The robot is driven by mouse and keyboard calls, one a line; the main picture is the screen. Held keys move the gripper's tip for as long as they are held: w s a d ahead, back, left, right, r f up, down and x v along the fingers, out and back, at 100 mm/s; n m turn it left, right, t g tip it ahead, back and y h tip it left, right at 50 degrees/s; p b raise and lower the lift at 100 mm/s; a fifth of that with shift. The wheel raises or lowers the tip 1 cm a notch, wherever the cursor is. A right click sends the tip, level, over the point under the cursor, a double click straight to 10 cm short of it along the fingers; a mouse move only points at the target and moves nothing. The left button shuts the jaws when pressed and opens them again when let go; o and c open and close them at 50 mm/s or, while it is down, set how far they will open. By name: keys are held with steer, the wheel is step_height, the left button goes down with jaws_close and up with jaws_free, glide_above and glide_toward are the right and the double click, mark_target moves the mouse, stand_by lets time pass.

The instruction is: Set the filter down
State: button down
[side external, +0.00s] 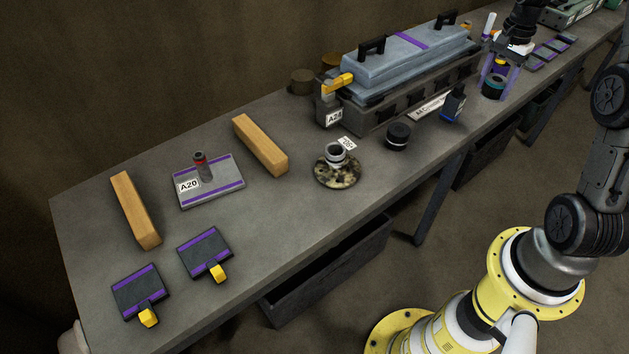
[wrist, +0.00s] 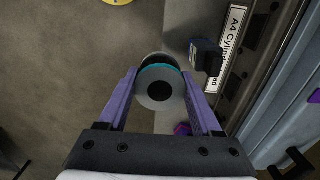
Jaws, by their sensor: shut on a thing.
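The filter (side external: 493,88) is a short dark cylinder with a teal band, at the bench's far right part in the side view. In the wrist view the filter (wrist: 160,92) shows its round grey end and teal ring between two purple fingers. My gripper (side external: 502,74) comes down from above and is shut on it; the fingers also show in the wrist view (wrist: 160,95). The filter is upright or nearly so, low by the bench's front edge. I cannot tell whether its underside touches the bench (side external: 290,222).
A long blue-grey engine cover (side external: 405,58) on a dark block lies behind. A dark blue part (side external: 453,103) stands before it, left of the filter; it shows in the wrist view (wrist: 206,57). A black puck (side external: 397,136) sits further left. Purple-edged trays (side external: 550,52) lie to the right.

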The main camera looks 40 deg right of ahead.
steer(key=w+a+n, duration=0.3)
steer(key=a+n, duration=0.1)
steer(key=a, duration=0.8)
steer(key=w+a+n, duration=0.3)
steer(key=a, duration=1)
steer(key=s+a+r+n, duration=0.1)
steer(key=s+a+n, duration=0.35)
steer(key=a, duration=0.75)
steer(key=s+a+n, duration=0.4)
steer(key=s+a, duration=0.1)
steer(key=a, duration=0.7)
glide_above(285, 222)
steer(key=f, duration=0.8)
steer(key=shift+s+d+f, duration=0.2)
steer(key=shift+s+f, duration=0.15)
steer(key=shift+w+a+f, duration=0.15)
steer(key=shift+w+f, duration=0.1)
steer(key=shift+f, duration=0.05)
steer(key=shift+w+a+f, duration=0.1)
steer(key=shift+w+f, duration=0.05)
steer(key=shift+f, duration=1.6)
steer(key=shift+f, duration=0.15)
